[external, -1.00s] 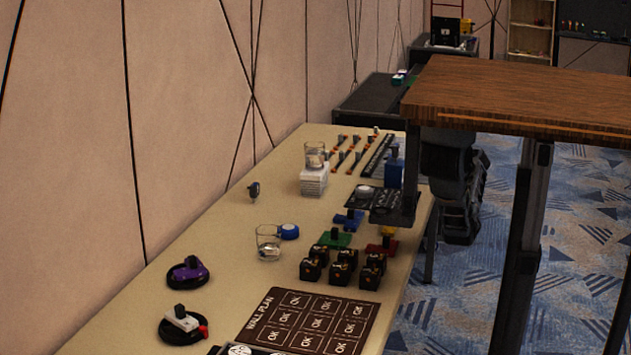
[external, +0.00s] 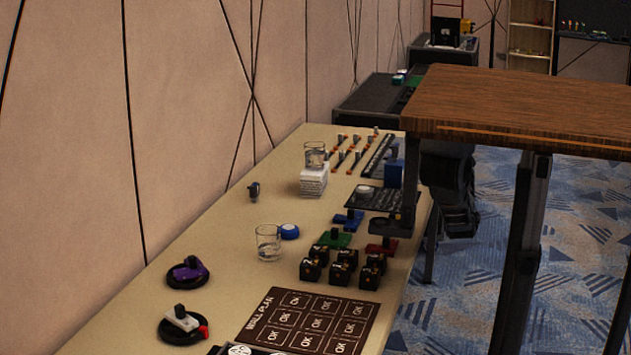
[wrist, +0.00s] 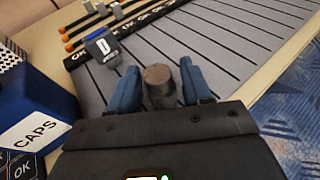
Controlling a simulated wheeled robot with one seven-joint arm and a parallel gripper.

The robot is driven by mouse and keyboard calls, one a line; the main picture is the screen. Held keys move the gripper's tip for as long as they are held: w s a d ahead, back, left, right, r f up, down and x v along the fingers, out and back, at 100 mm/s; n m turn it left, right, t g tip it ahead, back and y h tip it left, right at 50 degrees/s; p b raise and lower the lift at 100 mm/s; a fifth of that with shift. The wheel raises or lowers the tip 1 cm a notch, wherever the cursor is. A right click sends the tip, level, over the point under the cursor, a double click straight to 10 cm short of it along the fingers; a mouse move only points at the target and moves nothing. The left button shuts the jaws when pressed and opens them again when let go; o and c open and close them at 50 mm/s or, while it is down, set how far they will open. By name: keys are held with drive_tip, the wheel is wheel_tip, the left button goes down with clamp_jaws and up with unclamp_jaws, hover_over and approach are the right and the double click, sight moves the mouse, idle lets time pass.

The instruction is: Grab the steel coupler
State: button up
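In the wrist view a dark grey-brown cylinder (wrist: 159,86), which looks like the steel coupler, sits between the two blue fingers of my gripper (wrist: 161,84). The fingers are apart, one on each side of it, with narrow gaps seeming to show; firm contact is not evident. Its round end faces the camera and its lower part is hidden by the gripper body. Behind it is a grey ribbed mat (wrist: 215,38). I cannot make out my gripper or the coupler in the external view.
A blue box marked CAPS (wrist: 38,105) stands close left of the gripper. A grey block marked D (wrist: 102,47) lies beyond, near several orange-tipped rods (wrist: 92,22). In the external view a wooden top (external: 520,105) on dark posts blocks the right. Glasses (external: 268,243) stand on the long table (external: 225,235).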

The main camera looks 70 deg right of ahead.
drive_tip(key=c, duration=0.8)
